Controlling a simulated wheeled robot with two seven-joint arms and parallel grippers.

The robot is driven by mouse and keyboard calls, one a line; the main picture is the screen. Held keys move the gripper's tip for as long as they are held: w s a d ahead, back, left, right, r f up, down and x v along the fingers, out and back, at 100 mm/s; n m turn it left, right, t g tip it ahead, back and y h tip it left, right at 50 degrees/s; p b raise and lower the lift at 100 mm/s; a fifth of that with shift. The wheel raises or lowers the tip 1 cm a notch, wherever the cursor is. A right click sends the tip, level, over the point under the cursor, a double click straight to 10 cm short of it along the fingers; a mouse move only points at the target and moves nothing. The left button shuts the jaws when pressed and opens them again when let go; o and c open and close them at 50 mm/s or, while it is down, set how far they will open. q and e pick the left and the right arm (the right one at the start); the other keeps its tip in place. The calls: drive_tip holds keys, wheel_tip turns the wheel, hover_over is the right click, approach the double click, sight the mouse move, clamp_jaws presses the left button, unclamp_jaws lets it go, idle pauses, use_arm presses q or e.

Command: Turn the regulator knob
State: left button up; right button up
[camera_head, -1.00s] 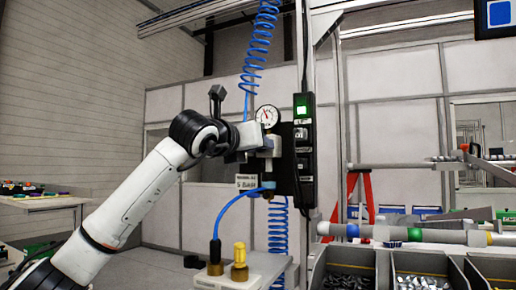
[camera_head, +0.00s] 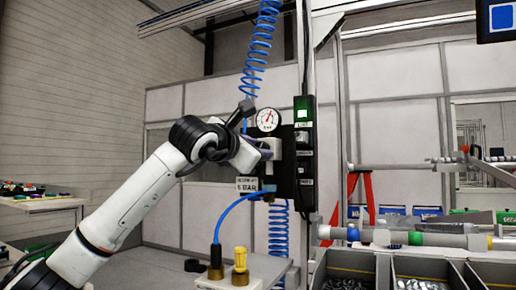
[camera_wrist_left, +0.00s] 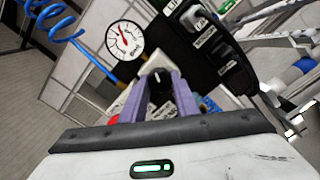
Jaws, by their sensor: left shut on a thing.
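My left gripper (camera_head: 266,149) reaches in from the left to the black panel (camera_head: 288,172) on the post. In the left wrist view its two purple-grey fingers (camera_wrist_left: 159,95) are shut on the black regulator knob (camera_wrist_left: 158,82), one finger on each side. The head view does not show the knob clearly, as the gripper covers it. A round white pressure gauge (camera_head: 267,119) sits just above the gripper; its red needle points up and right. It also shows in the left wrist view (camera_wrist_left: 125,40). A "6 BAR" label (camera_head: 247,184) hangs below. My right gripper is not in view.
A blue coiled hose (camera_head: 262,45) hangs above, close to my wrist. A blue tube (camera_head: 232,211) curves from the panel to a small stand with brass fittings (camera_head: 240,268). Grey bins of metal parts (camera_head: 425,268) stand at the lower right. A green-lit switch (camera_head: 302,109) is on the post.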

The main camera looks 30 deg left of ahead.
use_arm(q)
drive_tip(key=shift+m, duration=0.5)
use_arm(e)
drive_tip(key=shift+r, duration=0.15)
use_arm(q)
drive_tip(key=o, duration=1.1)
drive_tip(key=shift+c, duration=0.2)
drive_tip(key=shift+s, duration=0.1)
drive_tip(key=s+b, duration=0.3)
drive_tip(key=s, duration=0.7)
drive_tip(key=shift+d, duration=0.3)
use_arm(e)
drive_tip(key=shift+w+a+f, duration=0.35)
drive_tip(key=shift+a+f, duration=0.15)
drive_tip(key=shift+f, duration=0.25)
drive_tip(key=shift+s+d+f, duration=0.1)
